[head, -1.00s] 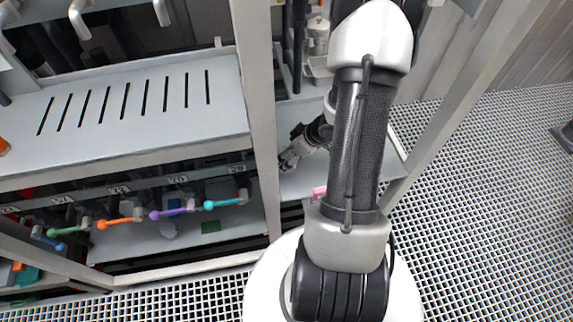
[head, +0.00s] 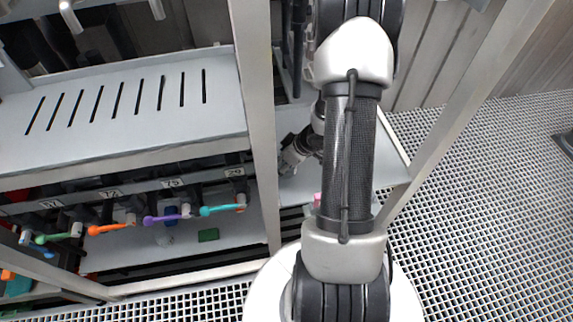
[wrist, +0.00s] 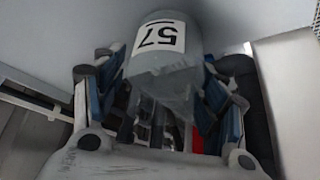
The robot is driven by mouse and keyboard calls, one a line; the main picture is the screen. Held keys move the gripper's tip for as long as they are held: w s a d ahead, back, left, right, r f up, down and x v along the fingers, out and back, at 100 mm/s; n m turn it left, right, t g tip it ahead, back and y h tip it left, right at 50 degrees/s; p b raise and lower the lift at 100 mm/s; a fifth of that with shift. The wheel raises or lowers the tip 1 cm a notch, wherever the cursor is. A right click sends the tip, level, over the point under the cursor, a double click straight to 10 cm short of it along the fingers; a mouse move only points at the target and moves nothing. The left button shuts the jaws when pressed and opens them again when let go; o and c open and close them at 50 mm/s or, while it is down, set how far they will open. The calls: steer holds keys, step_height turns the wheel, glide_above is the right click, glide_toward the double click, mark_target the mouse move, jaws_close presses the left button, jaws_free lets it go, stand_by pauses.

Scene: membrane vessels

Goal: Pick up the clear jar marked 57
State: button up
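The jar marked 57 (wrist: 162,62) is in the upper middle of the wrist view, grey and partly see-through, its white label upside down in the picture. My gripper (wrist: 165,88) has its blue-padded fingers spread to either side of the jar, close to its walls. Whether the pads press on the jar or leave a small gap cannot be made out. In the head view my gripper (head: 292,156) is small and dark, just right of the upright post. The jar cannot be made out there.
A grey slotted shelf (head: 120,115) is at left. Below it, a rail (head: 140,187) bears number tags, with coloured handles (head: 165,216) beneath. A metal post (head: 255,130) stands close left of my gripper. Perforated floor (head: 490,220) lies open at right.

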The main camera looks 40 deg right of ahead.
steer(key=c, duration=0.9)
